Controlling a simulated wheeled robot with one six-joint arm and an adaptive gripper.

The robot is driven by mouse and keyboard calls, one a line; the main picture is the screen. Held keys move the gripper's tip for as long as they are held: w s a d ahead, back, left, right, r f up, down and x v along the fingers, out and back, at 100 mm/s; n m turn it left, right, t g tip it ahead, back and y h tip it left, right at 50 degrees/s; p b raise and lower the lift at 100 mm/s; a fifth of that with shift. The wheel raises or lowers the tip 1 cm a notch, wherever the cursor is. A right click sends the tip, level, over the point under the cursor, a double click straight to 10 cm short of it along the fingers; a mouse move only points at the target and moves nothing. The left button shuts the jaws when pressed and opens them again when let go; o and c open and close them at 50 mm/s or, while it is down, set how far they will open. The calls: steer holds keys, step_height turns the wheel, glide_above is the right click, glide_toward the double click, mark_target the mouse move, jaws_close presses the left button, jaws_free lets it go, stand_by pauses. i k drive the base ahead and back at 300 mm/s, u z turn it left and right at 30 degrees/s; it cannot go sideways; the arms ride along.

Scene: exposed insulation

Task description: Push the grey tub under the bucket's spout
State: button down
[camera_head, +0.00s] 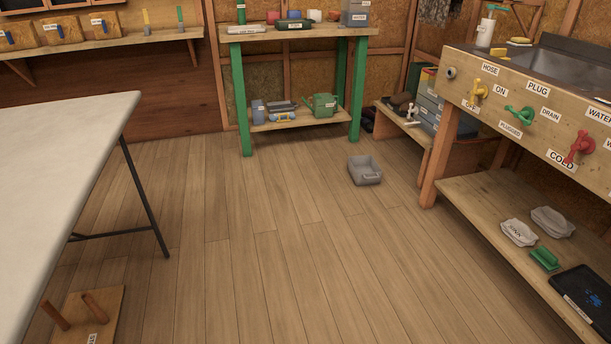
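A small grey tub (365,171) sits upright on the wooden floor, just in front of the right side of the green-legged bench. It has a label on its front side. A grey container (355,14) with a label that seems to read WATER stands at the right end of the bench top. I cannot tell whether it is the bucket, and no spout can be made out on it. The tub is on the floor below and in front of that container. My gripper is not in view.
The green-legged bench (300,33) holds a green watering can (321,105) on its lower shelf. A white-topped table (62,165) fills the left. A sink bench (520,95) with coloured taps stands at the right. The floor (270,240) between them is clear.

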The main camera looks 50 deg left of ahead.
mark_target(364, 170)
steer(key=u, duration=1.7)
steer(key=i, duration=3.75)
steer(key=z, duration=1.3)
